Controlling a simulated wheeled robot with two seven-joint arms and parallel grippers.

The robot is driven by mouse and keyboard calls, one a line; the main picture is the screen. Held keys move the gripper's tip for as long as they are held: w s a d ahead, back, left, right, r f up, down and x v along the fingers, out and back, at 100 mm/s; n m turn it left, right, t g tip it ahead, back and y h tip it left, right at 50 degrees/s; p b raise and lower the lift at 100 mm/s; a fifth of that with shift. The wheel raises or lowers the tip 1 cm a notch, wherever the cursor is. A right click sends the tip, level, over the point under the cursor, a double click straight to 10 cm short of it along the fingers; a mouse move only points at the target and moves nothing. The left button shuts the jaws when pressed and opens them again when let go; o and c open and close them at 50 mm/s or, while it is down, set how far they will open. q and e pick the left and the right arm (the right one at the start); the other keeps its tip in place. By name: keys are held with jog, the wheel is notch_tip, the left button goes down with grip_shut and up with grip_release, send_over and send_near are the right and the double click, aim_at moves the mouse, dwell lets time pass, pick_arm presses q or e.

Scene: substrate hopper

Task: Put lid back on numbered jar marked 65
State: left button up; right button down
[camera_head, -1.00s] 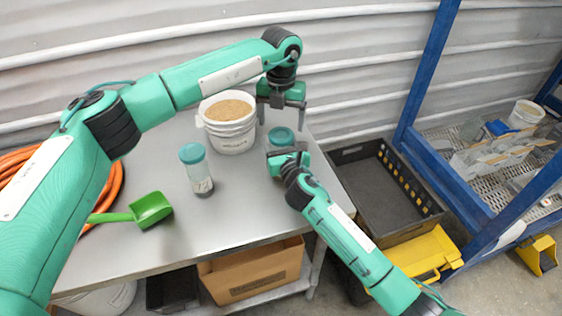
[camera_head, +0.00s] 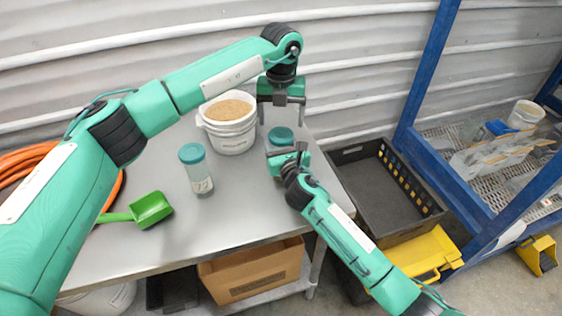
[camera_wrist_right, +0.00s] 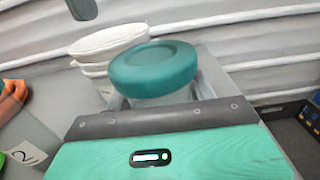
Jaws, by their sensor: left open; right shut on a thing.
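A clear jar (camera_wrist_right: 180,98) with a teal lid (camera_head: 281,136) stands near the table's back right edge. My right gripper (camera_head: 281,153) is shut on this jar's body from the front. In the right wrist view the lid (camera_wrist_right: 154,68) sits level on top of the jar; how tight it is cannot be told. The jar's number is hidden. My left gripper (camera_head: 281,108) is open, pointing down just above the lid, apart from it. A second teal-lidded jar (camera_head: 197,170) stands upright to the left, its label seeming to read 72.
A white bucket (camera_head: 231,138) of brown grain stands close behind and left of the held jar. A green scoop (camera_head: 150,209) lies on the left of the metal table (camera_head: 225,215). A black crate (camera_head: 385,205) and blue rack (camera_head: 425,75) are to the right.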

aim_at(283, 134)
pick_arm(q)
jog(key=shift+f, duration=2.65)
jog(key=shift+c, duration=0.4)
jog(key=c, duration=0.9)
jog(key=shift+m, duration=1.6)
jog(key=o, duration=1.1)
jog(key=shift+c, duration=0.2)
jog(key=shift+d, duration=0.1)
jog(key=shift+s+d, duration=0.1)
